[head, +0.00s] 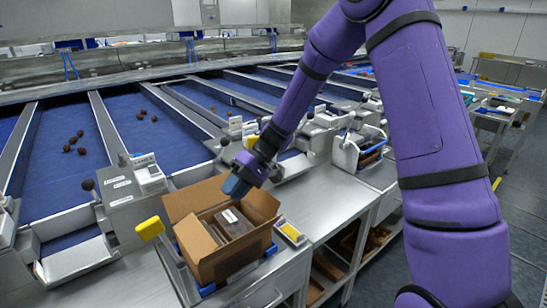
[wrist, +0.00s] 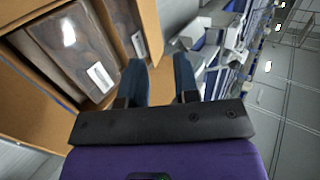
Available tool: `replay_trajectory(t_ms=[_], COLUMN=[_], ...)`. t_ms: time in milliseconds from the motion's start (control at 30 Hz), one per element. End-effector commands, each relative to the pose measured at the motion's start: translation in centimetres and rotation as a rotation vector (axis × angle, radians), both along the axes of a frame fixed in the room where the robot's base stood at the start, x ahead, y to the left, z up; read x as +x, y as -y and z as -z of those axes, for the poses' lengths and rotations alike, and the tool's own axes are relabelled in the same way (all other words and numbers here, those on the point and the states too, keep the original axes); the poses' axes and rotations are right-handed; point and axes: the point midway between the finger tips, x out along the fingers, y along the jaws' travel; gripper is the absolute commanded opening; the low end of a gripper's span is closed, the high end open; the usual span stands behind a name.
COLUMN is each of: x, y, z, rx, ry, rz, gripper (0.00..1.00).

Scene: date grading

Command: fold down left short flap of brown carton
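The brown carton (head: 235,262) stands open on the metal bench, with flaps raised around its mouth. A flap on its left side (head: 194,238) stands up, and a wide flap (head: 190,200) rises at the back left. Dark packs with white labels (head: 233,222) lie inside; they also show in the wrist view (wrist: 70,45). My gripper (head: 235,187) is above the carton's far edge. In the wrist view its two blue-grey fingers (wrist: 160,82) are apart, beside the carton's wall (wrist: 150,28). I cannot tell whether they touch cardboard.
A yellow paddle (head: 150,228) is just left of the carton. A small yellow-topped box (head: 290,232) is close at its right. Blue sorting lanes (head: 75,160) with several dates lie behind. Bare bench (head: 325,205) is free to the right.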

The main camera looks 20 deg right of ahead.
Motion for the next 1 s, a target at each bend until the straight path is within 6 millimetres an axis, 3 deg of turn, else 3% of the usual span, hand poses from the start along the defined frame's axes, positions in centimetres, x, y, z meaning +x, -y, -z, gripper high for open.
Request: replay_trajectory(t_ms=[1000], x=[-7.3], y=[4.9], z=[-10.3], rx=[-0.361], ry=[0.142], rz=[0.026], gripper=[0.29])
